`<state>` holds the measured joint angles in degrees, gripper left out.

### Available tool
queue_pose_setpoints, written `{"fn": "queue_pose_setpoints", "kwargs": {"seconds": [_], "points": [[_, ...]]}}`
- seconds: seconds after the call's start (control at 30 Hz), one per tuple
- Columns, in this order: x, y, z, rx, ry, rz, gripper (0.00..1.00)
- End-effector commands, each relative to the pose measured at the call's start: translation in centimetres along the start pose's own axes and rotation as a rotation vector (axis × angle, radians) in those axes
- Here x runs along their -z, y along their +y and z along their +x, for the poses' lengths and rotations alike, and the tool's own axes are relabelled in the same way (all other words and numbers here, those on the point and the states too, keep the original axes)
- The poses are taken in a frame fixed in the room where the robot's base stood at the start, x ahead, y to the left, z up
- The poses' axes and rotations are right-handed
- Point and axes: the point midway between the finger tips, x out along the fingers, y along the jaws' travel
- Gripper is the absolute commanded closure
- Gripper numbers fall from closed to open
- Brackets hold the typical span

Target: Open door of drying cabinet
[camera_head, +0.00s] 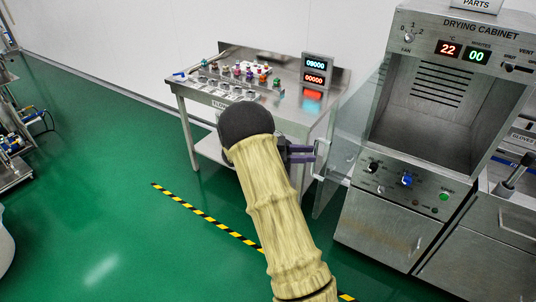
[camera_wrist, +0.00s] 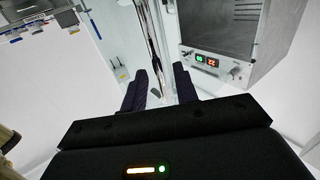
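The drying cabinet (camera_head: 455,28) stands at the right in the head view, its chamber uncovered and empty. Its clear glass door (camera_head: 352,125) stands swung out to the left of the chamber. A pale upright handle (camera_head: 321,159) is on the door's outer edge. My gripper (camera_head: 312,153) is beside this handle, its fingers pointing right toward it. In the wrist view, my gripper (camera_wrist: 160,78) has its two dark fingers apart, with the door's edge (camera_wrist: 153,38) running up ahead between them. I cannot tell whether a finger touches the handle. The cabinet (camera_wrist: 215,60) also shows there, at the right.
A steel table (camera_head: 222,84) with small coloured parts and a counter display (camera_head: 316,72) stands behind my arm, left of the door. Yellow-black floor tape (camera_head: 205,217) crosses the green floor. A steel bench (camera_head: 490,230) adjoins the cabinet at right. Floor at left is mostly clear.

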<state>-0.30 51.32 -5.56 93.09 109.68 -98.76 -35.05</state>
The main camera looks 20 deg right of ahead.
Motion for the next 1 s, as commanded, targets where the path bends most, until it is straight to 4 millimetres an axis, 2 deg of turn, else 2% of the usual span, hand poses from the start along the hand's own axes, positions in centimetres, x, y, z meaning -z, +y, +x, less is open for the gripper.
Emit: {"fn": "queue_pose_setpoints", "kwargs": {"seconds": [0.03,0.53,0.73,1.0], "points": [[-0.3,-0.1,-1.1,0.004,0.0,0.002,0.7],[-0.3,0.0,-11.1,0.001,0.0,0.002,0.7],[-0.1,-0.1,-13.3,-0.01,0.001,0.002,0.7],[0.0,0.1,-14.3,-0.003,0.001,0.002,0.7]]}}
